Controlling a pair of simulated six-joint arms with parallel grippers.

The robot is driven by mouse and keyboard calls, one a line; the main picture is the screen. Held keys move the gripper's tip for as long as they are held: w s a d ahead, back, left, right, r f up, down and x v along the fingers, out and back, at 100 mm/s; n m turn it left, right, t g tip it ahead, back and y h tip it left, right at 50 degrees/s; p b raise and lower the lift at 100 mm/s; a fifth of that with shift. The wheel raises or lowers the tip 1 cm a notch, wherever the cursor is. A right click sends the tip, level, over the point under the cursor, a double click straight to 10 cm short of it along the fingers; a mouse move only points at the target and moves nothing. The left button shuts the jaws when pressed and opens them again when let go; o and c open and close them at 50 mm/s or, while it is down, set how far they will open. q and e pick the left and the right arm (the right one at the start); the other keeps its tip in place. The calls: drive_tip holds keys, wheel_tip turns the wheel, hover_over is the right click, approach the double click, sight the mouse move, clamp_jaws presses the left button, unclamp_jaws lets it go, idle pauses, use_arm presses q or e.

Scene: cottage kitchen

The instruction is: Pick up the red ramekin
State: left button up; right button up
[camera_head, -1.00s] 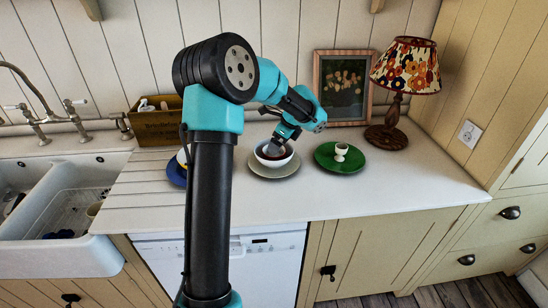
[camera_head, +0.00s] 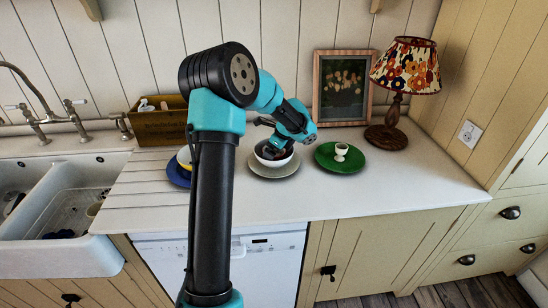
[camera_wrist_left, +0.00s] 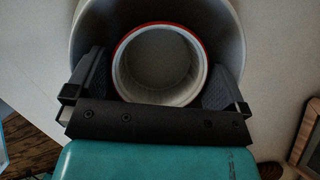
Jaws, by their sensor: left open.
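The red ramekin (camera_wrist_left: 160,93) shows in the left wrist view as a round cup with a red rim and a pale inside. It sits inside a larger bowl (camera_wrist_left: 92,24). In the head view this white bowl (camera_head: 264,161) stands on a beige plate (camera_head: 279,174); the ramekin is mostly hidden there by my gripper. My left gripper (camera_head: 274,150) is open and reaches down into the bowl. In the wrist view its fingers (camera_wrist_left: 158,68) stand on either side of the ramekin; I cannot tell whether they touch it. My right gripper is not in view.
A green plate (camera_head: 328,162) with a white egg cup (camera_head: 341,149) is right of the bowl. A blue plate (camera_head: 177,176) is on the left, partly behind my arm. A lamp (camera_head: 397,95), picture frame (camera_head: 320,100) and wooden box (camera_head: 160,131) stand behind. The front worktop (camera_head: 330,200) is clear.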

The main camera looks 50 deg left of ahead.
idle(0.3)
use_arm(q)
drive_tip(key=c, duration=0.7)
drive_tip(key=shift+r, duration=0.1)
wheel_tip(320, 180, up, 10)
drive_tip(key=shift+f, duration=0.1)
idle(0.6)
